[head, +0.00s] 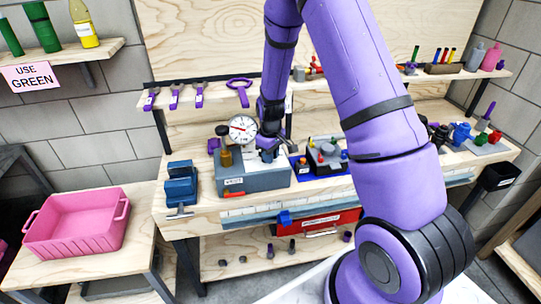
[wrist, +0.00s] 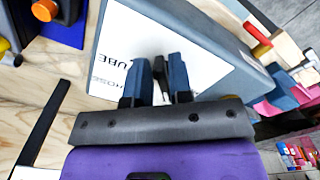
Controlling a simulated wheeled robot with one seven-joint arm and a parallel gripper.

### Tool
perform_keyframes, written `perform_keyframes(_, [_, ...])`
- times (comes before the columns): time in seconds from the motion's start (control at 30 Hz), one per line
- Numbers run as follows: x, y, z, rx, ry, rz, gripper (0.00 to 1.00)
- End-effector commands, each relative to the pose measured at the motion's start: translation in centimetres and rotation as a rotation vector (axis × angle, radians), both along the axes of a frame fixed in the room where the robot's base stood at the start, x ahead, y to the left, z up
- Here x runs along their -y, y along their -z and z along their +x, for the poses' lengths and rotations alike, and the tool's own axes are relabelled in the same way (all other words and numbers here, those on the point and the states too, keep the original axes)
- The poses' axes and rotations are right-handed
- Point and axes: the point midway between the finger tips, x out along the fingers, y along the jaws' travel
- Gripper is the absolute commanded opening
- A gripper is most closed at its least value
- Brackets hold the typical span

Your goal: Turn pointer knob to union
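A grey box (head: 255,182) stands on the workbench, with a white labelled face in the wrist view (wrist: 165,50). The printed words LUBE, partly covered, and HOSE show there; I cannot see a union label. My gripper (head: 268,153) is down at the top of the box, beside the round gauge. In the wrist view my gripper's two blue-grey fingers (wrist: 160,78) are close together over the white face. A small dark pointer knob (wrist: 160,72) sits between them, with finger on both sides. Its lower part and the direction it points are hidden.
A white dial gauge (head: 243,128) stands at the box's back, left of my gripper. A blue vise (head: 181,186) is left of the box. A device on a blue mat (head: 325,156) is close on the right. A pink bin (head: 78,225) sits on the left table.

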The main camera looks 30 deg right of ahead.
Motion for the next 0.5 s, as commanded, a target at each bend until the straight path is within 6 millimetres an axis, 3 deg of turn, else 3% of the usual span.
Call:
perform_keyframes(0.1, [0.00, -0.01, 0.00, 0.000, 0.000, 0.000, 0.00])
perform_keyframes(0.5, [-0.14, -0.02, -0.06, 0.000, 0.056, 0.000, 0.00])
